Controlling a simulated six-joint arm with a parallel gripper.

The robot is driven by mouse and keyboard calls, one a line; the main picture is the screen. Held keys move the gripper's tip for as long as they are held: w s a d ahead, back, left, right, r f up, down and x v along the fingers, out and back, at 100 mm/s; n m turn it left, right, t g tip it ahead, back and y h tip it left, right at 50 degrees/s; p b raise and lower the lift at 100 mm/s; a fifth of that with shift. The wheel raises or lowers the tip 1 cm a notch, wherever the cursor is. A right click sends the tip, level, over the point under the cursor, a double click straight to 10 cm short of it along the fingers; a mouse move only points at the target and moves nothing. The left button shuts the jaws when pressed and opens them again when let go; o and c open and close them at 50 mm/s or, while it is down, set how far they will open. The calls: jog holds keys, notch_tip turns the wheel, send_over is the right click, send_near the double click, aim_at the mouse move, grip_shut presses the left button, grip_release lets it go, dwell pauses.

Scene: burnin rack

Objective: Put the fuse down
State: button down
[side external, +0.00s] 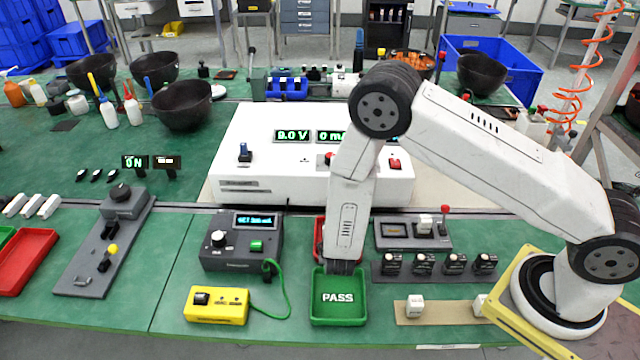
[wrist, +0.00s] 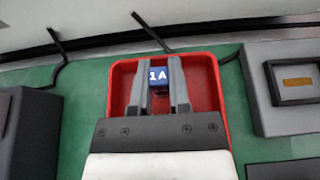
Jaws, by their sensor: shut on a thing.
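The fuse (wrist: 159,75) is a small blue block marked "1A" in white, seen in the wrist view. My gripper (wrist: 159,82) is shut on it, with one grey finger on each side. Fuse and fingers show over the red tray (wrist: 119,80); I cannot tell whether the fuse touches its floor. In the side view the red tray (side external: 319,238) is mostly hidden behind my arm. My gripper (side external: 343,267) is low there, just behind the green tray marked "PASS" (side external: 338,318), and the fuse is hidden.
A dark tester (side external: 228,262) stands left of the trays, with a yellow box (side external: 217,305) in front, joined by a green cable. A grey fixture (side external: 412,234) and several black sockets (side external: 423,264) stand to the right. The white power supply (side external: 265,185) is behind.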

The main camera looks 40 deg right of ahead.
jog(key=shift+f, duration=0.15)
jog(key=c, duration=0.6)
grip_release()
jog(key=shift+a+r, duration=0.15)
jog(key=shift+r, duration=0.1)
jog(key=v, duration=1.1)
jog(key=shift+s+a, duration=0.25)
jog(key=shift+s, duration=0.1)
